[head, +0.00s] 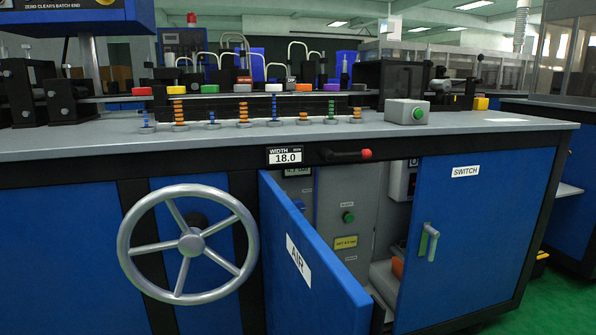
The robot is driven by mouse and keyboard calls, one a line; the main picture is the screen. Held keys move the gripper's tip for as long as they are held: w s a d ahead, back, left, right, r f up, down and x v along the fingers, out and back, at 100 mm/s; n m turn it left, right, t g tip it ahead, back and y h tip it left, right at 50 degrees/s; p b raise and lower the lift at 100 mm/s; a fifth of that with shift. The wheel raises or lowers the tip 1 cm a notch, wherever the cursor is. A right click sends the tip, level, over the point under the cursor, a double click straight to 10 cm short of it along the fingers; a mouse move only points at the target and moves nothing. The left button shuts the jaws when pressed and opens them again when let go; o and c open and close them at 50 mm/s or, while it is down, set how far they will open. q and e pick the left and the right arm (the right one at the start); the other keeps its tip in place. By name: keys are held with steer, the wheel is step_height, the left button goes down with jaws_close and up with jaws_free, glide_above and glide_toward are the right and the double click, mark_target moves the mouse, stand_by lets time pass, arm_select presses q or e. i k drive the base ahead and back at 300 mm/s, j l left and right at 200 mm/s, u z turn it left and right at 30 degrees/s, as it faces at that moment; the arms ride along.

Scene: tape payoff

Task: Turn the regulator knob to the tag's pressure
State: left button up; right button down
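The cabinet door marked AIR (300,262) stands open toward me. Inside is a grey panel with a yellow tag (345,242); its print is too small to read surely. A round green knob or button (348,217) sits above the tag. A blue round part (300,205) shows just over the door's top edge, its lower side apparently hidden by the door. I cannot tell which of the two is the regulator knob. A small dark display (297,172) is above the blue part, partly covered by the bench edge. Neither of my grippers is in view.
A large grey handwheel (191,245) sticks out left of the open door. A closed SWITCH door (470,220) with a handle is at the right. A red-tipped lever (347,155) and a display reading 18.0 (286,156) are on the bench edge above.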

mark_target(299, 204)
steer(key=i+l+u, duration=0.15)
steer(key=l+u, duration=0.15)
steer(key=i+l+u, duration=0.1)
steer(key=l+u, duration=0.25)
steer(key=l, duration=0.15)
steer(key=i+l+u, duration=0.1)
steer(key=l+u, duration=0.2)
steer(key=l, duration=0.15)
